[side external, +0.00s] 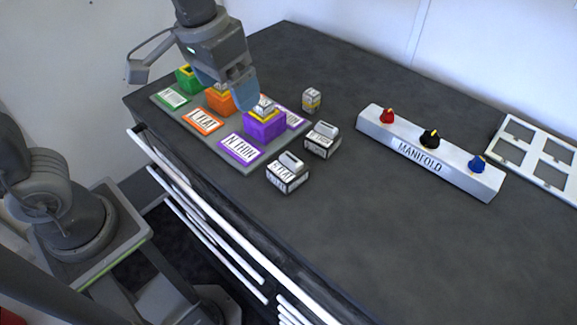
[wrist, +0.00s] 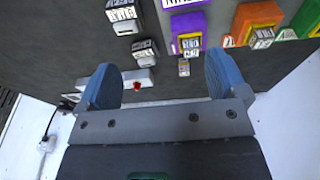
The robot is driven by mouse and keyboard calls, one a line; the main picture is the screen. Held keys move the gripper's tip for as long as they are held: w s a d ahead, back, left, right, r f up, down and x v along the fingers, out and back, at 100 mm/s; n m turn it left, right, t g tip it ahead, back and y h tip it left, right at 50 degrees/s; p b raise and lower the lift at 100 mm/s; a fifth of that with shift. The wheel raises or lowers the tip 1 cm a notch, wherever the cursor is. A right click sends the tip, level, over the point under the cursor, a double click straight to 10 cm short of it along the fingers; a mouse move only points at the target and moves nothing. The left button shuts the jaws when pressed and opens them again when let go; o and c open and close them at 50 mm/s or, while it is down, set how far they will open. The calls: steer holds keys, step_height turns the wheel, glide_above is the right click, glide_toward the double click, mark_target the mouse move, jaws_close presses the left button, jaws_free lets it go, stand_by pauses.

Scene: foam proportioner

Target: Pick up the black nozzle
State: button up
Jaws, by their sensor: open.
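The black nozzle (side external: 430,138) stands upright in the middle of the white manifold (side external: 404,146), between the red nozzle (side external: 387,116) and the blue nozzle (side external: 477,164). My gripper (side external: 243,97) is over the coloured bins at the left in the side view, well apart from the manifold. In the wrist view its two blue fingers (wrist: 163,80) are spread wide with nothing between them. The wrist view shows part of the manifold (wrist: 148,77) and the red nozzle (wrist: 137,86) beside the left finger. I cannot make out the black nozzle there; the finger covers that area.
Purple (side external: 265,126), orange (side external: 222,103) and green (side external: 188,79) bins stand on a grey board (side external: 246,168) with labels. Two labelled blocks (side external: 288,179) (side external: 322,143) and a small block (side external: 311,100) stand nearby. A white frame (side external: 502,124) lies at the right. The table front is clear.

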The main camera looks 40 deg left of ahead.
steer(key=g, duration=0.2)
glide_above(288, 160)
step_height(288, 160, down, 3)
steer(key=shift+y, duration=0.3)
steer(key=f, duration=0.9)
steer(key=shift+s+a+f, duration=0.1)
steer(key=shift+s+a, duration=0.05)
steer(key=shift+a, duration=0.05)
steer(key=shift+w+d+f, duration=0.1)
steer(key=shift+d+f, duration=0.05)
steer(key=shift+f, duration=1.2)
steer(key=shift+w+d+f, duration=0.1)
steer(key=shift+f, duration=1.2)
steer(key=shift+c, duration=0.2)
steer(key=c, duration=1)
steer(key=shift+r, duration=0.15)
